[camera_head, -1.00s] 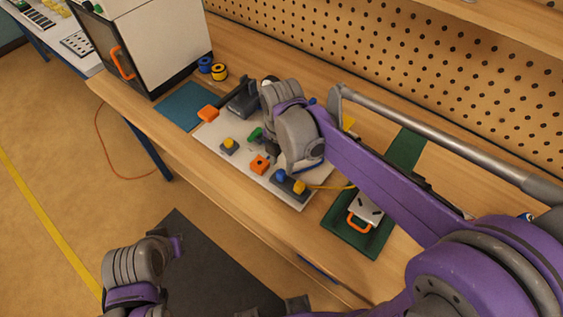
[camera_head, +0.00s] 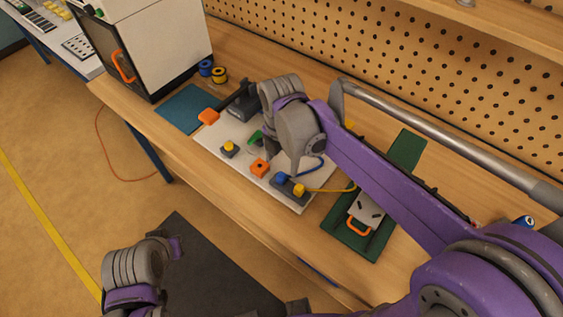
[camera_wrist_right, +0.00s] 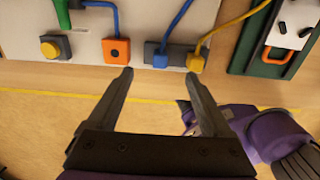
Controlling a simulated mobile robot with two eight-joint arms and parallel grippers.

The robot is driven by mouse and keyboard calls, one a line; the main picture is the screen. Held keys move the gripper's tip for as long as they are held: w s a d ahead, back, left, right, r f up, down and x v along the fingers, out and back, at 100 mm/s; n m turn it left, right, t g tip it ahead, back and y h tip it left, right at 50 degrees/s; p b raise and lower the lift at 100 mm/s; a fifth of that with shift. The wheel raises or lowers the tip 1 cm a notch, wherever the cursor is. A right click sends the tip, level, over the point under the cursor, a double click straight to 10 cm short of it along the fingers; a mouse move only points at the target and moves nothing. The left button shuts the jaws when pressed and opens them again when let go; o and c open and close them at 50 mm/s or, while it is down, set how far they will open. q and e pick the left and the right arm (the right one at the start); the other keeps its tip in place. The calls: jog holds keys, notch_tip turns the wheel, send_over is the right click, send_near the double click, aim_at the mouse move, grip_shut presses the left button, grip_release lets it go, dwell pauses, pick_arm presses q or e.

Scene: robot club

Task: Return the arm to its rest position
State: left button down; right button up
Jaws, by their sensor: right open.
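My right arm reaches in from the right of the head view over the white board (camera_head: 222,152) on the bench, its wrist bent down above the board's far part. In the right wrist view my right gripper (camera_wrist_right: 158,78) is open, with nothing between its two fingers. The fingertips point toward the near edge of the white board, which shows at the top of that view (camera_wrist_right: 85,48). In the head view the right fingers are mostly hidden behind the wrist. Part of my left arm shows at the lower left; its gripper cannot be made out.
The board carries an orange block (camera_head: 259,168), a yellow button (camera_head: 229,147), and blue and yellow plugs with cables. A green tray (camera_head: 336,232) with an orange-handled part lies to its right. A white orange-handled cabinet (camera_head: 165,45) stands left; a pegboard (camera_head: 400,60) backs the bench.

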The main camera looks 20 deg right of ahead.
notch_tip(320, 180, up, 9)
jog(key=shift+r, duration=0.15)
jog(key=s+d+f+m+t, duration=0.3)
jog(key=s+f+m, duration=0.3)
jog(key=m, duration=0.6)
jog(key=s+d+f+m+t, duration=0.2)
jog(key=s+f+m, duration=0.4)
jog(key=m, duration=0.7)
jog(key=shift+s+d+m+t, duration=0.2)
jog(key=shift+d+m+t, duration=0.15)
jog(key=shift+d, duration=0.45)
